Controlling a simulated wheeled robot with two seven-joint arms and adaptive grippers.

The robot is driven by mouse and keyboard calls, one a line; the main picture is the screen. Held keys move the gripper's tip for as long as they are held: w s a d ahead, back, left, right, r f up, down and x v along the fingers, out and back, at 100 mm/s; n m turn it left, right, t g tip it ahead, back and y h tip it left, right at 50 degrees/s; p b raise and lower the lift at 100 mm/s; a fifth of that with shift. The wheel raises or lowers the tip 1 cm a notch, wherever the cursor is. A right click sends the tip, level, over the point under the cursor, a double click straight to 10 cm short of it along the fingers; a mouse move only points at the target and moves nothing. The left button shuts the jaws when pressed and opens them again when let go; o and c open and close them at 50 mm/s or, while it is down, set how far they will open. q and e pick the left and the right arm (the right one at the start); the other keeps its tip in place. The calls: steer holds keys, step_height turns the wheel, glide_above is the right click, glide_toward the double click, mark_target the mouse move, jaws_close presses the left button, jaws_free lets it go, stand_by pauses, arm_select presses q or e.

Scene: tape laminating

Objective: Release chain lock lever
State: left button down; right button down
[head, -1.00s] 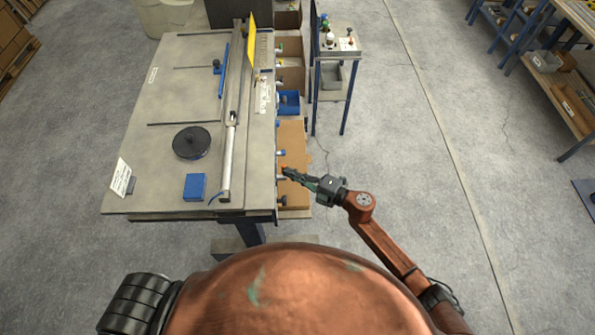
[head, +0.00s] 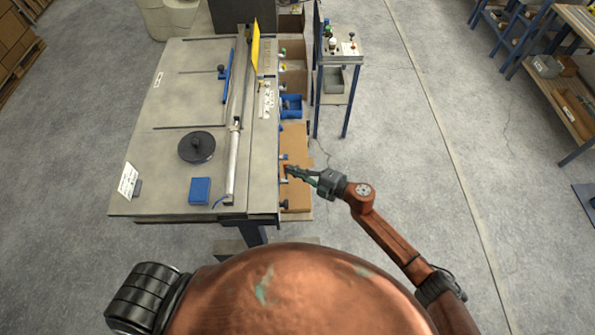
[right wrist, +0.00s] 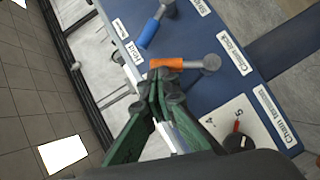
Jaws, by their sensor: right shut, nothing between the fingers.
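The chain lock lever has an orange handle (right wrist: 180,63) on a grey round pivot (right wrist: 211,62), beside the "Chain lock" label (right wrist: 232,54) on a blue panel. My right gripper (right wrist: 158,78) is shut and empty, its fingertips right by the free end of the orange handle. Whether they touch it I cannot tell. In the head view the right gripper (head: 289,169) is at the right side of the grey table (head: 165,150), where the lever is too small to make out. My left gripper is not in view.
A blue-handled lever (right wrist: 148,34) is beside the orange one. A "Chain tensioner" label (right wrist: 276,118) and numbered white plate (right wrist: 240,125) are also on the panel. A small stand (head: 341,58) is farther back. Open floor lies right of my arm.

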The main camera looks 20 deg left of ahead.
stand_by(0.3)
steer(key=s+d+r, duration=0.2)
steer(key=d, duration=0.3)
steer(key=s+d+r, duration=0.2)
steer(key=d, duration=0.4)
steer(key=shift+s+d+r+p, duration=0.25)
steer(key=shift+r+p, duration=0.15)
